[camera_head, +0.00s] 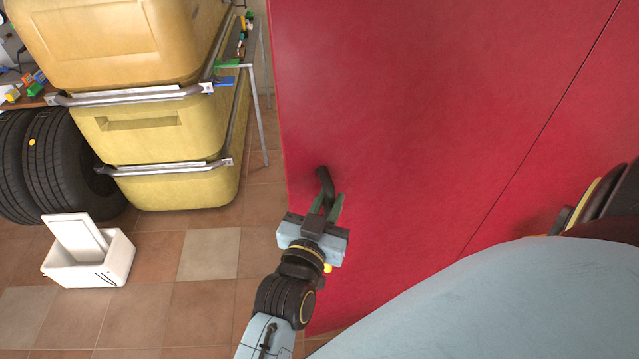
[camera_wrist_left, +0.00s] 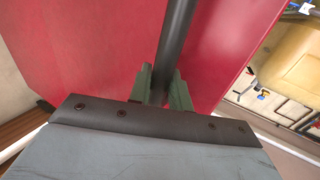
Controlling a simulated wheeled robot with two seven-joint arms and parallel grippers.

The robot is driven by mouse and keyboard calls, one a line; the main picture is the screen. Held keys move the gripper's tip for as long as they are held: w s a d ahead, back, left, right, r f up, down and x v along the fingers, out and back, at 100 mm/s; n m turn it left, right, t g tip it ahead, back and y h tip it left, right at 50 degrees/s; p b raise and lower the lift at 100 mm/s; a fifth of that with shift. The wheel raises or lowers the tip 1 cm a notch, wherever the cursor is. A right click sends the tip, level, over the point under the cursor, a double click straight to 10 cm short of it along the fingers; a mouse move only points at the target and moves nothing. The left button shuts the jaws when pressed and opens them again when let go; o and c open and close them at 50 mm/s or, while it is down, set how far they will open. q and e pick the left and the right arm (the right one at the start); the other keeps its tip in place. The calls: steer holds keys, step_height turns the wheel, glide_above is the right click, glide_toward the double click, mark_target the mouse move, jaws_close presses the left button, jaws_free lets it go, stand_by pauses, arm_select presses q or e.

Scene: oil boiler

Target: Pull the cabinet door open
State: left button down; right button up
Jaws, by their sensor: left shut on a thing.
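The red cabinet door (camera_head: 420,100) fills the middle and right of the head view, and its red surface (camera_wrist_left: 90,50) also fills much of the left wrist view. A dark bar handle (camera_head: 325,182) stands out from the door near its left edge. In the left wrist view the handle (camera_wrist_left: 178,35) runs down between the two green fingers. My left gripper (camera_head: 333,207) is shut on the handle, and its fingers (camera_wrist_left: 163,88) sit on either side of the bar. My right gripper is not in view.
Stacked yellow bins (camera_head: 150,130) stand left of the cabinet. Black tires (camera_head: 60,170) and a white box (camera_head: 95,265) are on the tiled floor (camera_head: 210,255) at left. Floor between the box and the door is clear. Dark rounded objects (camera_head: 600,200) show at the right edge.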

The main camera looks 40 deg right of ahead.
arm_select(q)
steer(key=shift+d+r, duration=0.15)
steer(key=c, duration=1.6)
jaws_free()
steer(key=shift+o, duration=1.3)
steer(key=shift+s+d, duration=0.1)
steer(key=shift+d, duration=0.05)
steer(key=shift+s+a+f, duration=0.1)
steer(key=shift+a+f, duration=0.1)
steer(key=shift+a, duration=0.3)
steer(key=v, duration=1.2)
steer(key=shift+s+a+b, duration=0.15)
steer(key=shift+s+b, duration=0.1)
steer(key=shift+b, duration=0.1)
steer(key=shift+r, duration=0.1)
